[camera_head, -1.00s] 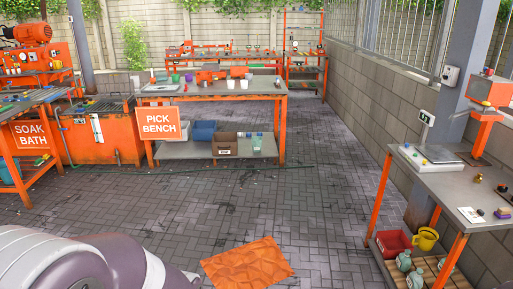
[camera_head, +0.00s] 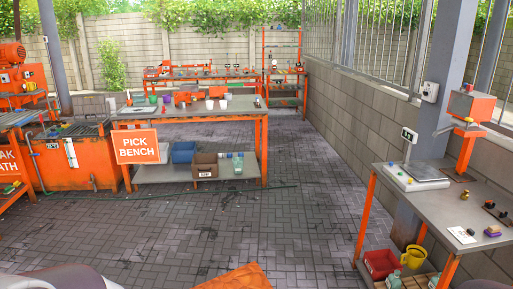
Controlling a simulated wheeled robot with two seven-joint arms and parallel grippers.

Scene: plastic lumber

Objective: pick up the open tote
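Several open-topped containers show, and I cannot tell for certain which is the open tote. On the lower shelf of the pick bench (camera_head: 208,107) are a blue bin (camera_head: 183,152) and, to its right, a brown box (camera_head: 204,161) with a white label. A red bin (camera_head: 382,263) sits on the low shelf of the right bench (camera_head: 440,200). All three stand apart from me. Neither of my grippers is in view.
Clear bottles (camera_head: 238,164) stand right of the brown box. A hose (camera_head: 180,194) crosses the floor before the bench. An orange sheet (camera_head: 238,277) lies on the floor at the bottom edge. The paved floor (camera_head: 290,225) between the benches is largely clear.

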